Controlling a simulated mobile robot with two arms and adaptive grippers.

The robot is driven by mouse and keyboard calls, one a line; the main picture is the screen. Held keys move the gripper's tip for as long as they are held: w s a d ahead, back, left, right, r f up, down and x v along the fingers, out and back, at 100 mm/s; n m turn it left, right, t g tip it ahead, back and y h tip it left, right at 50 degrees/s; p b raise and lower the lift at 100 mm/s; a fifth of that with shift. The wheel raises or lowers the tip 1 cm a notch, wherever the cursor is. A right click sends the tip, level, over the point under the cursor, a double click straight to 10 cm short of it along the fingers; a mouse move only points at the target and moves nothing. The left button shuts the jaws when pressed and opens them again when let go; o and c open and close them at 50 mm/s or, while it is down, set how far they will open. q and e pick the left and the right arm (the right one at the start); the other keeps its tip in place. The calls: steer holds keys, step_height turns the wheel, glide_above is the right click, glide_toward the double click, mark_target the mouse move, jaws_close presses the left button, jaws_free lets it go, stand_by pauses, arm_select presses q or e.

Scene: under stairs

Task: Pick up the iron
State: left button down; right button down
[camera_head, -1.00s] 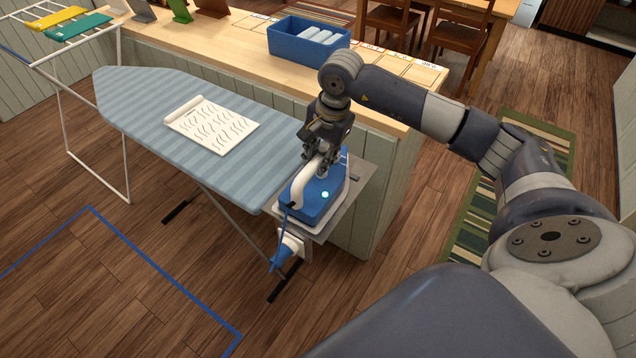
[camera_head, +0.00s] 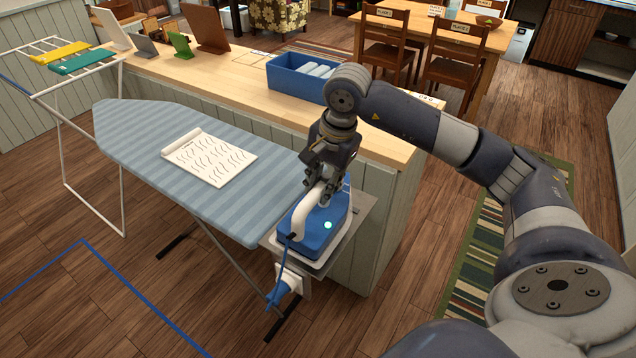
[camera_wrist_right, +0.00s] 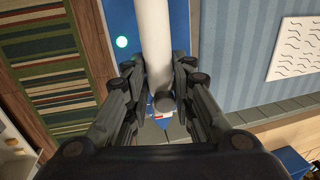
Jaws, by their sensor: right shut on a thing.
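The iron (camera_head: 321,236) is blue with a white handle and a lit round light. It sits on the metal rest (camera_head: 365,212) at the near end of the striped ironing board (camera_head: 225,209). My right gripper (camera_head: 322,192) comes down from above and is shut on the iron's white handle. In the right wrist view the white handle (camera_wrist_right: 154,45) runs between the two fingers. A blue cord (camera_head: 283,262) hangs from the iron toward a plug at the board's end. I cannot tell whether the iron is clear of the rest. My left gripper is not in view.
A white sheet with wavy lines (camera_head: 210,158) lies on the board. Behind is a wooden counter (camera_head: 225,70) with a blue bin (camera_head: 297,77). A drying rack (camera_head: 80,62) stands at the left. Blue tape (camera_head: 125,282) marks open floor in front.

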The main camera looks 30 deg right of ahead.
steer(key=s+a+r+b, duration=0.1)
steer(key=s+a+b, duration=0.2)
steer(key=s, duration=1)
steer(key=shift+r+b, duration=0.25)
steer(key=shift+b, duration=0.6)
steer(key=shift+s, duration=0.1)
steer(key=c, duration=1.9)
jaws_free()
jaws_close()
